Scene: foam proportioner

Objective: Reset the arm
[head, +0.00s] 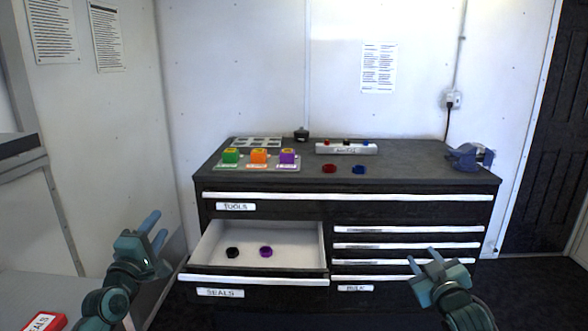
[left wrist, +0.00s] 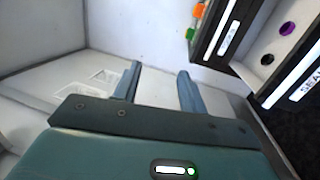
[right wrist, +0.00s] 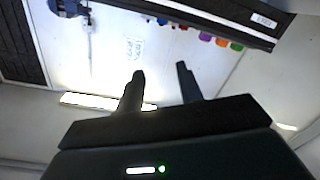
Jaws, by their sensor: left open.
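My left gripper (head: 150,226) is raised at the left, in front of and left of the open drawer, with its fingers apart and nothing between them. In the left wrist view its two fingers (left wrist: 157,88) are wide apart and empty. My right gripper (head: 431,258) is at the right, in front of the cabinet's lower right drawers, with its fingers apart. The right wrist view shows its two fingers (right wrist: 160,85) spread with nothing between them.
The SEALS drawer (head: 215,279) stands open, holding a black piece (head: 232,252) and a purple piece (head: 266,252). Green (head: 231,156), orange (head: 259,156) and purple (head: 288,157) blocks, red (head: 329,169) and blue (head: 359,169) pieces and a vise (head: 470,156) are on the cabinet top (head: 420,170). A red box (head: 43,322) is front left.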

